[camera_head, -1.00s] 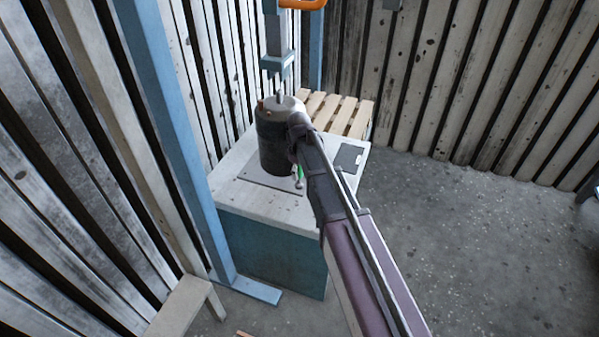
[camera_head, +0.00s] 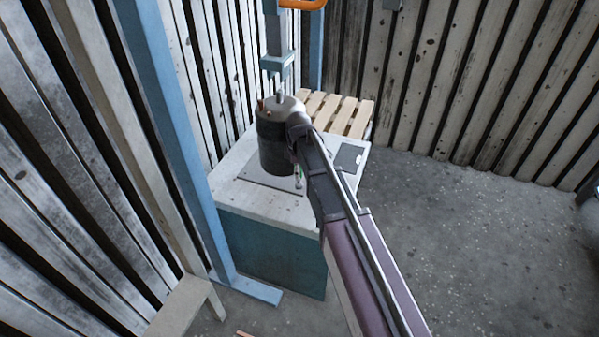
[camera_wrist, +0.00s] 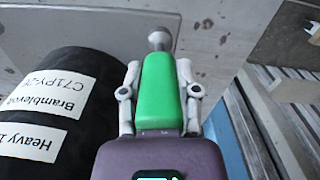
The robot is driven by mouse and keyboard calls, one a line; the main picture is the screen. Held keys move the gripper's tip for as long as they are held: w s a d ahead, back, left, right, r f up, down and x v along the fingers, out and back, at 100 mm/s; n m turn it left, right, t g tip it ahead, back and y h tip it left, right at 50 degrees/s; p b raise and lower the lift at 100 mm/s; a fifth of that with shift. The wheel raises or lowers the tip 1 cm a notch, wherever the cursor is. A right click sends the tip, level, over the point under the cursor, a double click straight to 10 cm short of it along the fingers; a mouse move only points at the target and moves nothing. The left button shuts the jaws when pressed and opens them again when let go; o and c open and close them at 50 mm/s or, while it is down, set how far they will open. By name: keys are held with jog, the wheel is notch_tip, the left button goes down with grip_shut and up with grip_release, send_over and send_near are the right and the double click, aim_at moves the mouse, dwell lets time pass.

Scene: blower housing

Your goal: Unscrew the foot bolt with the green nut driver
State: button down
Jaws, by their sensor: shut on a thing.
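The green nut driver (camera_wrist: 160,92) is between the two fingers of my gripper (camera_wrist: 158,85) in the wrist view, and the gripper is shut on it. Its grey round tip (camera_wrist: 159,40) points away from the gripper, over the pale bench top. In the head view only a sliver of the driver (camera_head: 299,180) shows beside my arm, low by the black housing. The black blower housing (camera_head: 273,143) stands upright on a plate on the bench; its labelled side (camera_wrist: 55,110) is left of the driver in the wrist view. The foot bolt cannot be made out; the driver's tip may hide it.
The white-topped bench (camera_head: 235,187) has a blue-green body. A blue post (camera_head: 170,120) rises at its left. A wooden slatted pallet (camera_head: 345,113) lies behind it. A dark flat patch (camera_head: 349,157) is on the bench's right. Open floor (camera_head: 460,240) lies to the right.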

jog(key=shift+r, duration=0.2)
jog(key=shift+r+p, duration=1.05)
jog(key=shift+p, duration=0.2)
jog(key=shift+r+p, duration=0.3)
notch_tip(320, 180, up, 5)
jog(key=p, duration=0.5)
